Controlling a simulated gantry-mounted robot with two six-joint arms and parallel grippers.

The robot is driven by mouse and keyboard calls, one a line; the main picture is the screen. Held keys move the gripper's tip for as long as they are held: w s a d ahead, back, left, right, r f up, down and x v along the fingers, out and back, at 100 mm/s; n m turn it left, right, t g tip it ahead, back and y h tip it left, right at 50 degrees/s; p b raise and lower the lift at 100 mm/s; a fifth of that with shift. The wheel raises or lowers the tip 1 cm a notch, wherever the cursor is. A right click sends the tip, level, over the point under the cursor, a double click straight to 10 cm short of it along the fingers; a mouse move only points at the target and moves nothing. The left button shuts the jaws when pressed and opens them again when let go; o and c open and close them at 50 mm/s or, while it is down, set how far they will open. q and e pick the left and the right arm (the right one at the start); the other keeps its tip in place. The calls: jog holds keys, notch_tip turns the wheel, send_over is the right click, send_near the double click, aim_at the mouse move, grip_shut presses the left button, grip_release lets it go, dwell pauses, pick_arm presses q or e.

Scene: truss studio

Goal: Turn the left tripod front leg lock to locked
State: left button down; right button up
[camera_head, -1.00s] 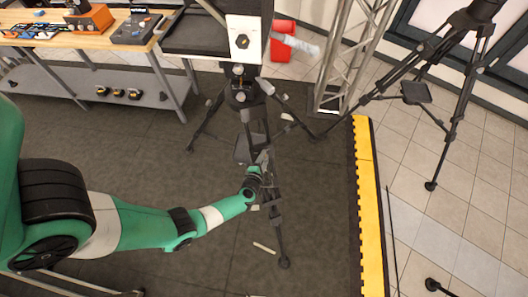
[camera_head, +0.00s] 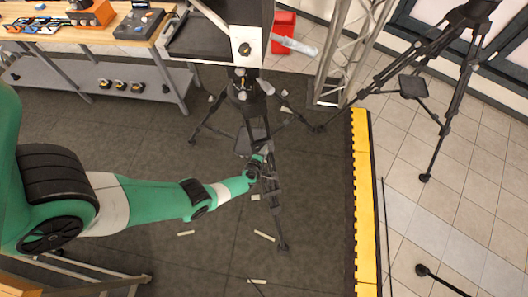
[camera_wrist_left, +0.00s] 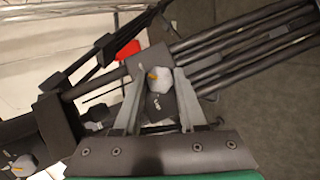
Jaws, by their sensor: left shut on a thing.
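The left tripod stands mid-picture in the head view, its front leg (camera_head: 274,212) reaching toward me with its foot on the dark floor. My left gripper (camera_head: 257,166) is at the middle of this leg. In the left wrist view, the two fingers of my left gripper (camera_wrist_left: 160,78) are on either side of a pale grey leg lock knob (camera_wrist_left: 158,84) with an orange mark. The gripper is shut on this knob. A second pale knob (camera_wrist_left: 22,163) sits lower left in that view. The lock's exact turn is hard to read. My right gripper is not in view.
A yellow floor edge strip (camera_head: 366,205) lies right of the tripod, beside a metal truss (camera_head: 345,55). A second tripod (camera_head: 460,85) stands on the tiles. A workbench (camera_head: 75,35) is at upper left. Several small pale strips (camera_head: 264,236) lie on the floor.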

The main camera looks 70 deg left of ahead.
pick_arm(q)
jog(key=shift+c, duration=2.4)
grip_release()
jog(key=shift+s+d+r+p, duration=0.1)
jog(key=shift+d+r+p, duration=0.05)
jog(key=shift+r+p, duration=0.15)
jog(key=p+v, duration=0.8)
jog(key=v, duration=0.3)
jog(key=shift+f, duration=0.15)
